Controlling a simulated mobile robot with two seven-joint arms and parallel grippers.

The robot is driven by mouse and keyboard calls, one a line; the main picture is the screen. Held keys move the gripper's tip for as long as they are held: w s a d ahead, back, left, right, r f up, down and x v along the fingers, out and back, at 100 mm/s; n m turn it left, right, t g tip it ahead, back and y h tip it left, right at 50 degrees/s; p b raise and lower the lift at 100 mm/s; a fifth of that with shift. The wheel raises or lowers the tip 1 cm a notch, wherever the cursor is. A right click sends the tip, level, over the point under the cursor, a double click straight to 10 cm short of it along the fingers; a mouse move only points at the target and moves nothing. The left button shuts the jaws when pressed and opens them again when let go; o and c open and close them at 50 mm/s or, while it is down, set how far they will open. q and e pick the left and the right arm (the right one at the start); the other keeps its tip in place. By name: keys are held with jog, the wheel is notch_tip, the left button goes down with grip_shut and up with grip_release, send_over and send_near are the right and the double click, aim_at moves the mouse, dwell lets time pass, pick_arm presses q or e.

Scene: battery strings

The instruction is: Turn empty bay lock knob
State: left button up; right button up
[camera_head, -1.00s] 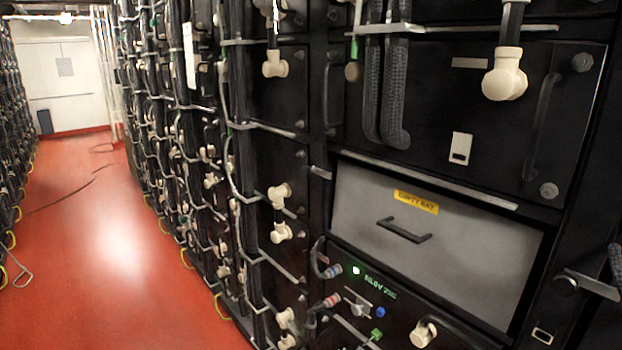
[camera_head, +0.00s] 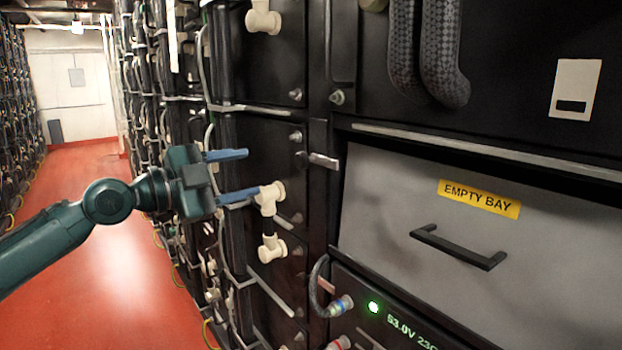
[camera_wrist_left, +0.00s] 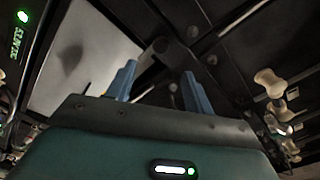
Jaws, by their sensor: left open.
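The grey empty bay panel (camera_head: 390,215) has a yellow "EMPTY BAY" label (camera_head: 480,198) and a black handle (camera_head: 458,247). A small metal lock knob with a short bar (camera_head: 318,160) sits on the frame at its upper left. My left gripper (camera_head: 246,174) is open and empty, left of this knob and apart from it, its blue fingers pointing right. In the left wrist view, a dark round knob with a bar (camera_wrist_left: 160,48) shows beyond and between the open fingertips (camera_wrist_left: 159,74); the grey panel (camera_wrist_left: 85,62) lies to its left. My right gripper is not in view.
Cream cable connectors (camera_head: 267,198) stick out from the rack near my lower finger. A unit with a green light (camera_head: 373,307) and a looped cable (camera_head: 318,285) sit below the bay. The red aisle floor (camera_head: 110,270) is open at left.

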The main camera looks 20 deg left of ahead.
aim_at(298, 161)
pick_arm(q)
jog(key=p+x, duration=0.3)
jog(key=x, duration=1)
jog(key=shift+r+p, duration=0.1)
jog(key=shift+p, duration=0.3)
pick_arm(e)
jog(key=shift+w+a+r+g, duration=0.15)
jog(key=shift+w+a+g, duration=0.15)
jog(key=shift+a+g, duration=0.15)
pick_arm(q)
jog(key=c, duration=1)
jog(key=shift+o, duration=0.2)
